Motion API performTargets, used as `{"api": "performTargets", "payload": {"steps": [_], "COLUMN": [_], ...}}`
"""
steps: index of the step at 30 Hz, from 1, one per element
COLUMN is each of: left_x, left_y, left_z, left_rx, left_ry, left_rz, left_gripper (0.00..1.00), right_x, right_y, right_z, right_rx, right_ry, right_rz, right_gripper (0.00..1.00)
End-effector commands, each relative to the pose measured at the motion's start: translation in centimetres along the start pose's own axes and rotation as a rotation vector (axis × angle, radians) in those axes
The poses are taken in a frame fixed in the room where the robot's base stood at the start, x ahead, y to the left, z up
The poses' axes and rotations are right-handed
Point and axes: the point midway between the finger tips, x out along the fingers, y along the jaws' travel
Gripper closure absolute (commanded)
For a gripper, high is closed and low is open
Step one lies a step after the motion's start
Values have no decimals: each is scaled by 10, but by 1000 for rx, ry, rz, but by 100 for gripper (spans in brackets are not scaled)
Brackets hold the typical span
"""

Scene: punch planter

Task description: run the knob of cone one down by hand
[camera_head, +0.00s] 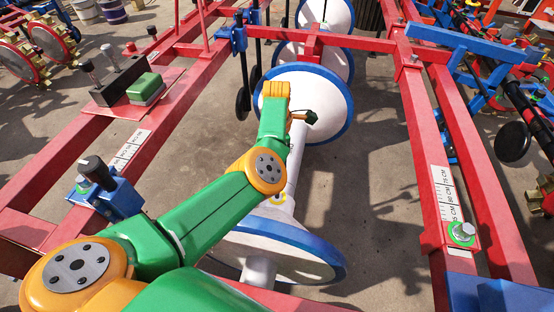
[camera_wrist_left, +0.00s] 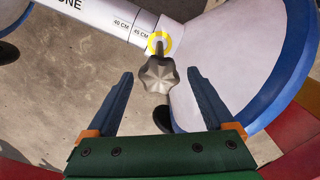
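The knob (camera_wrist_left: 159,76) is a grey, star-shaped hand knob in the left wrist view. Its stem meets a white tube (camera_wrist_left: 118,18) inside a yellow ring (camera_wrist_left: 152,40). The tube carries the word "ONE" and centimetre marks, and a white cone with a blue rim (camera_wrist_left: 262,95) stands at its right. My left gripper (camera_wrist_left: 160,72) is open, with one finger on each side of the knob and a visible gap to both. My right gripper is out of view.
Red frame beams (camera_head: 425,170) with a scale run along the right, and another red beam (camera_head: 60,155) lies left. A blue block with a black handle (camera_head: 106,190) and a green-topped box (camera_head: 146,88) sit on the left frame.

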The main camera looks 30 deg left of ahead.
Motion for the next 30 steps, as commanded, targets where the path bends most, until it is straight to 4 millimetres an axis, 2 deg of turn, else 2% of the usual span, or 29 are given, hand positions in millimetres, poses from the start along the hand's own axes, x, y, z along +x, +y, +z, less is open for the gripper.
{"api": "performTargets", "payload": {"steps": [1,6,9,16,20,22,30], "left_x": [0,0,0,-2,-3,-4,-4], "left_y": [0,0,0,0,0,0,0], "left_z": [0,0,0,0,0,-1,-1], "left_rx": [0,0,0,26,81,124,363], "left_ry": [0,0,0,0,1,2,2], "left_rz": [0,0,0,-1,0,0,0], "left_gripper": [28,74,98,98,98,98,98], "right_x": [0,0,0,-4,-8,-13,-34], "right_y": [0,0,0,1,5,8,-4], "right_z": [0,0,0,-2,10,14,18], "right_rx": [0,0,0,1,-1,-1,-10], "right_ry": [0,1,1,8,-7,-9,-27], "right_rz": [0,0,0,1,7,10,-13], "right_gripper": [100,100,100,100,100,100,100]}}
